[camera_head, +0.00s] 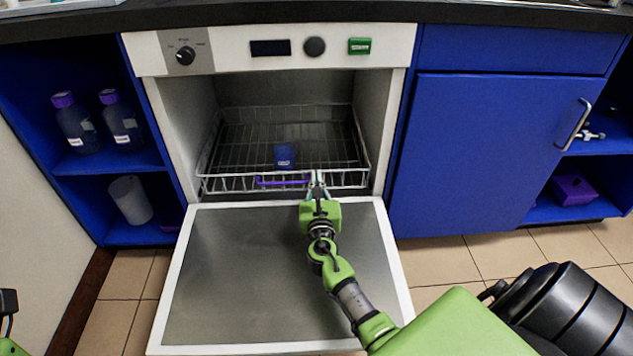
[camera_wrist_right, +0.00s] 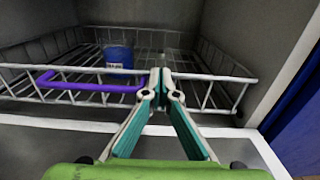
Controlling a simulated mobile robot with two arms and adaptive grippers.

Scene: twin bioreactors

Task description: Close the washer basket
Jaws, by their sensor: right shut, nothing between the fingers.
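The washer basket (camera_head: 238,183) is a white wire rack inside the open washer chamber, with a purple handle (camera_head: 283,181) on its front rail. It also shows in the right wrist view (camera_wrist_right: 215,78), with the purple handle (camera_wrist_right: 90,86) to the left of the fingers. My right gripper (camera_head: 318,178) is shut and empty at the basket's front rail, just right of the handle. The fingertips (camera_wrist_right: 160,72) overlap the rail in the wrist view; I cannot tell if they touch it. A part of my left gripper (camera_head: 8,305) shows at the left edge.
A blue labelled container (camera_head: 284,155) stands in the basket; it also shows in the wrist view (camera_wrist_right: 119,60). The washer door (camera_head: 240,265) is folded down below my right arm. Blue cabinets (camera_head: 490,150) flank the washer, with bottles (camera_head: 75,122) on the left shelf.

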